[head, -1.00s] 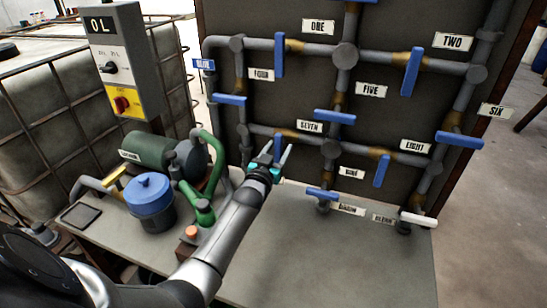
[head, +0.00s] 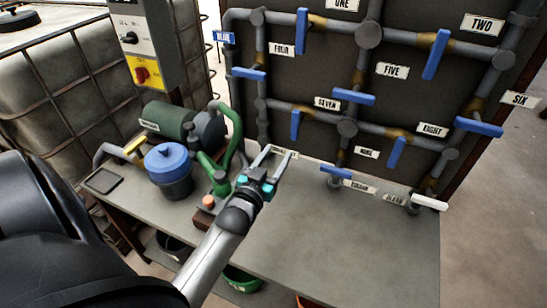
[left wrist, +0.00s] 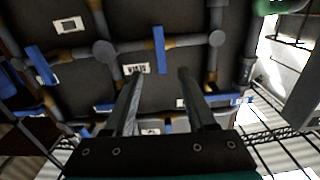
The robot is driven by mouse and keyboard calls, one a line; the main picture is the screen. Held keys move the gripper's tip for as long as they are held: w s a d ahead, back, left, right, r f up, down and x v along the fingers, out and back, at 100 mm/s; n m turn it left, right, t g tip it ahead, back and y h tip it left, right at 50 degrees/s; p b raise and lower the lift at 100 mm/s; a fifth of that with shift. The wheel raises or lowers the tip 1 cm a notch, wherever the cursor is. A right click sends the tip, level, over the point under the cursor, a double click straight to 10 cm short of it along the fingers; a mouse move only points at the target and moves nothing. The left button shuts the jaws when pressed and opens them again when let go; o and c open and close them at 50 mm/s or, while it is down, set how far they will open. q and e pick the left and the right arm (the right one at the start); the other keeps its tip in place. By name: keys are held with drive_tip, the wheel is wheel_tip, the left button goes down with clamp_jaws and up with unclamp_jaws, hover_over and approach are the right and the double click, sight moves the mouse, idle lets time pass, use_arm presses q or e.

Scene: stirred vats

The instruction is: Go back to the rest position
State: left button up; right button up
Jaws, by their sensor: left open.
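My left gripper (head: 273,160) is open and empty, above the grey bench top (head: 300,215) and in front of the lower part of the pipe board (head: 290,95). Its two fingers (left wrist: 158,95) are apart in the left wrist view, with nothing between them but the board behind. The board carries grey pipes with blue lever handles, such as the one under the EIGHT label (head: 396,152), and a white lever (head: 429,202) at the lower right. My right gripper is not in either view.
A green pump (head: 175,122) with green hoses and a blue-lidded pot (head: 168,165) stand on the bench, left of my gripper. A control box (head: 142,45) stands behind them. Caged tanks (head: 60,90) are at the left. The bench's right part is clear.

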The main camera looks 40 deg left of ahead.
use_arm(q)
drive_tip(key=shift+s+d, duration=0.15)
drive_tip(key=shift+s, duration=0.45)
